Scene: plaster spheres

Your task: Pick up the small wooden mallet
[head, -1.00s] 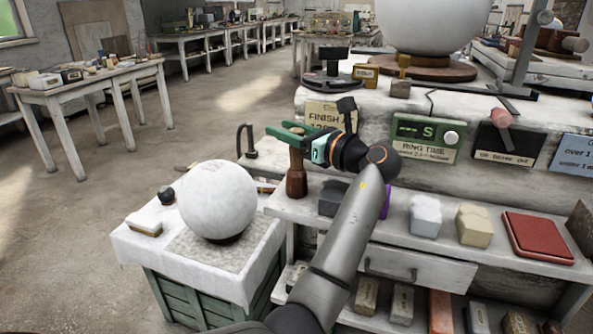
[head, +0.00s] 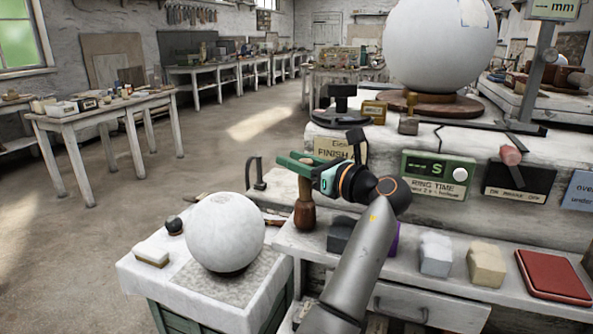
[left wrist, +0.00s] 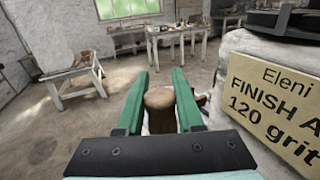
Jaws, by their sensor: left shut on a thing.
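The small wooden mallet (head: 305,207) is upright at the left end of the bench's lower ledge, with its wide dark-brown part down. Its base looks level with the ledge; I cannot tell whether it touches. My left gripper (head: 295,162) reaches it from the right, and its green fingers are shut on the upper part. In the left wrist view the mallet's round brown top (left wrist: 159,98) sits between the two fingers (left wrist: 160,100). The fingers hide part of the mallet. My right gripper is not in view.
A white plaster sphere (head: 224,232) rests on a cloth-covered crate to the left. A dark block (head: 341,234) stands on the ledge right of the mallet, partly behind my forearm. The "FINISH" sign (head: 331,148) is close behind the gripper. Open floor lies at left.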

